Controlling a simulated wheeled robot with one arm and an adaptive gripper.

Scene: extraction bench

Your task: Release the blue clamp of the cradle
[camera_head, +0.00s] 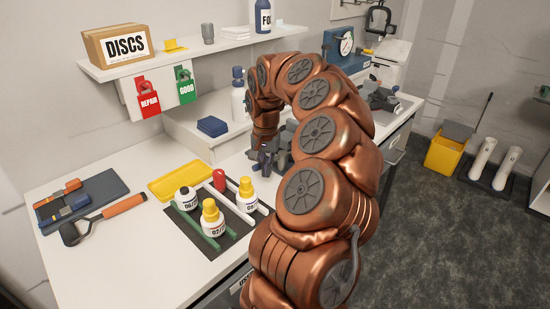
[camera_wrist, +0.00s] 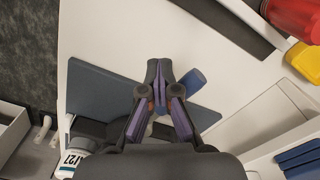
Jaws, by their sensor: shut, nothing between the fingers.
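My gripper (camera_head: 262,168) points down over the middle of the bench, beside a dark grey device (camera_head: 281,154) that my arm partly hides. In the wrist view its two fingertips (camera_wrist: 159,72) are together, with nothing between them. A blue rounded handle (camera_wrist: 193,82) shows just right of the fingertips and is partly hidden by a finger. It looks like the blue clamp. I cannot tell whether the finger touches it. A flat slate-blue plate (camera_wrist: 105,90) lies below. The rest of the cradle is hidden behind my gripper.
Bottles with yellow caps (camera_head: 212,218) and a red-topped one stand in a rack (camera_head: 183,222) left of my gripper. A yellow tray (camera_head: 180,181) lies behind them. A shelf (camera_head: 185,52) hangs above.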

